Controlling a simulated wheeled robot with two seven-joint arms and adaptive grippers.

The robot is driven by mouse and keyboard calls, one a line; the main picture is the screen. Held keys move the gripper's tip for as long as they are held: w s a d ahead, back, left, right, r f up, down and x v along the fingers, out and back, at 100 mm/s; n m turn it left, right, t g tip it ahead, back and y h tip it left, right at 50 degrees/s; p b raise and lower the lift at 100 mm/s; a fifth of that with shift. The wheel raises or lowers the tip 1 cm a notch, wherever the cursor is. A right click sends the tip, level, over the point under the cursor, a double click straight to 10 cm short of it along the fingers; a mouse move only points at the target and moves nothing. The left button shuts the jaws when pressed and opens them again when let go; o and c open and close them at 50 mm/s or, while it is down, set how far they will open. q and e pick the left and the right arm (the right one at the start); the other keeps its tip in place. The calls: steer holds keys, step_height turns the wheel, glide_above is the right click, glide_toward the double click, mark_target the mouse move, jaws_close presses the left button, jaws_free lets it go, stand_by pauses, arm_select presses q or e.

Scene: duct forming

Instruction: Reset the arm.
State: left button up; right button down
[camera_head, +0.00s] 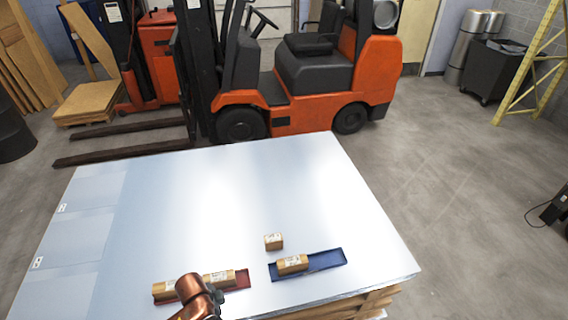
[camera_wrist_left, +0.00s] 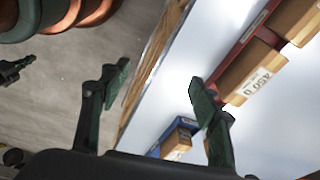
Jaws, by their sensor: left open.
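My left arm (camera_head: 191,287) is copper-coloured and comes in at the bottom of the head view, over the table's near edge. Its gripper (camera_wrist_left: 160,95) is open in the left wrist view, with two dark green fingers spread and nothing between them. In the head view the arm mostly hides this gripper. The right finger looks close to a red tray with boxes; I cannot tell whether it touches. My right gripper is not clearly in view.
The metal-topped table (camera_head: 220,190) carries a red tray (camera_head: 243,279) with two boxes, a blue tray (camera_head: 326,259) with one box (camera_head: 292,264), and a loose box (camera_head: 273,241). An orange forklift (camera_head: 300,90) stands behind. The floor at right is mostly clear.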

arm_select(q)
steer(key=s+a+r+n+t+y, duration=0.1)
steer(key=s+a+n+t+y, duration=0.15)
steer(key=s+a+n, duration=1.3)
step_height(320, 180, down, 30)
steer(key=s+d+f+m+g+b, duration=0.1)
steer(key=d+m+b, duration=0.2)
steer(key=b, duration=0.1)
steer(key=s+f+g+b, duration=0.1)
steer(key=s+f+b, duration=0.3)
steer(key=s+f, duration=1.7)
step_height(320, 180, down, 4)
steer(key=shift+s+a+f+g+b, duration=0.15)
steer(key=shift+s+f+g+b, duration=0.05)
steer(key=shift+g+b, duration=0.2)
arm_select(e)
step_height(320, 180, down, 9)
steer(key=s, duration=0.1)
steer(key=shift+s, duration=0.3)
arm_select(q)
steer(key=shift+m+h, duration=0.25)
